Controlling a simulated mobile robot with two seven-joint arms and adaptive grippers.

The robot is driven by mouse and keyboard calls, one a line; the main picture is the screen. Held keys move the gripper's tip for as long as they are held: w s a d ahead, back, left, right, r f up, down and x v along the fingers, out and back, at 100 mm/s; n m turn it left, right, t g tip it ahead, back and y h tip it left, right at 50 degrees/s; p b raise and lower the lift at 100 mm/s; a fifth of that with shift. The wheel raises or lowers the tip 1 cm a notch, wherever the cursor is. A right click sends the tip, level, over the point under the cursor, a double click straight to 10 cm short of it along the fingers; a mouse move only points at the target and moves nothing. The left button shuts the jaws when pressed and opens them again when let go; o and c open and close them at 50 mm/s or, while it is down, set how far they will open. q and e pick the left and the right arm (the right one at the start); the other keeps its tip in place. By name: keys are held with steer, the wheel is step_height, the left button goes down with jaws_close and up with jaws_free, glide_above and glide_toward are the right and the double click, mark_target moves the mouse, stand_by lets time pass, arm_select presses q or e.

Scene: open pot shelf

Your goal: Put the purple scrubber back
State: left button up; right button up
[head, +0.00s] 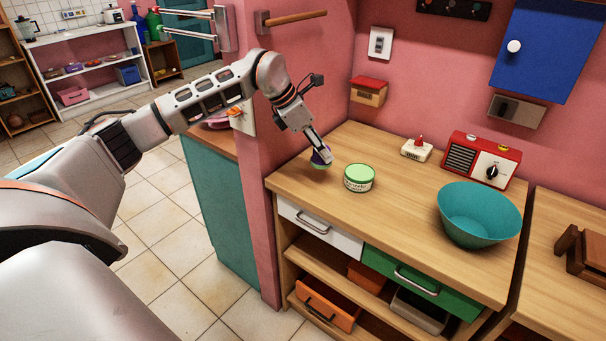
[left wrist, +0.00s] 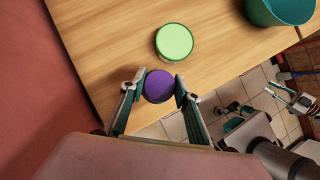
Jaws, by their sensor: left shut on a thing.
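The purple scrubber (left wrist: 159,86) is a small round thing between the fingers of my left gripper (left wrist: 153,91) in the left wrist view. In the head view, my left gripper (head: 319,155) is low over the left end of the wooden counter. The scrubber (head: 322,157) shows there at the fingertips, partly hidden by them. I cannot tell whether it touches the counter. A green-lidded tin (head: 359,178) stands just right of it and also shows in the left wrist view (left wrist: 174,42). My right gripper is not in the head view.
A teal bowl (head: 479,214), a red radio (head: 482,160) and a small white box with a red top (head: 416,149) stand on the counter (head: 400,220). A pink wall end (head: 258,190) rises at the counter's left. Drawers and open shelves are below.

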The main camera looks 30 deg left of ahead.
arm_select(q)
steer(key=w+a+r+n+t+y, duration=0.1)
steer(key=w+a+r+n+y, duration=0.1)
steer(key=a+n, duration=0.35)
steer(key=shift+y, duration=0.3)
steer(key=f, duration=0.1)
steer(key=a+f, duration=0.1)
steer(key=f, duration=0.1)
steer(key=f+b, duration=0.1)
steer(key=f, duration=0.1)
steer(key=shift+w+a+f, duration=0.15)
steer(key=shift+a+f, duration=0.1)
steer(key=shift+f, duration=2.05)
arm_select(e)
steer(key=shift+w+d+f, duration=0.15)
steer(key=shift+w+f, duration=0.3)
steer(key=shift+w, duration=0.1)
arm_select(q)
steer(key=o, duration=1)
steer(key=shift+f, duration=0.15)
